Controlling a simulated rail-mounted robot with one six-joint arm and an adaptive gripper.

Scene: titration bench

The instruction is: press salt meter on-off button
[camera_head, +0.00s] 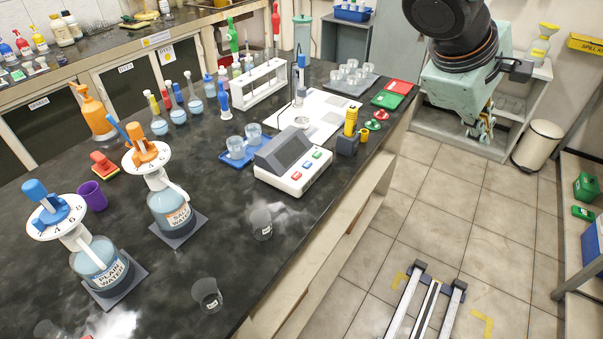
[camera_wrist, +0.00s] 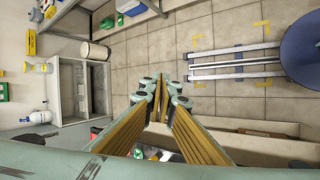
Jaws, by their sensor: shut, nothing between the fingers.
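The salt meter (camera_head: 293,162) is a white box with a dark tilted screen and a few coloured buttons on its front, among them red, green and blue. It stands on the black bench (camera_head: 225,215) near the middle of the head view. I cannot read which button is the on-off one. My gripper (camera_head: 484,136) hangs over the floor, past the bench's right edge, well to the right of the meter and apart from it. In the wrist view my gripper (camera_wrist: 160,88) has its fingertips together and holds nothing. The meter cannot be made out in the wrist view.
Two beakers on a blue tray (camera_head: 234,158) stand left of the meter. A loose beaker (camera_head: 261,223) is in front. A yellow bottle (camera_head: 351,121) and a white board (camera_head: 318,113) are behind.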

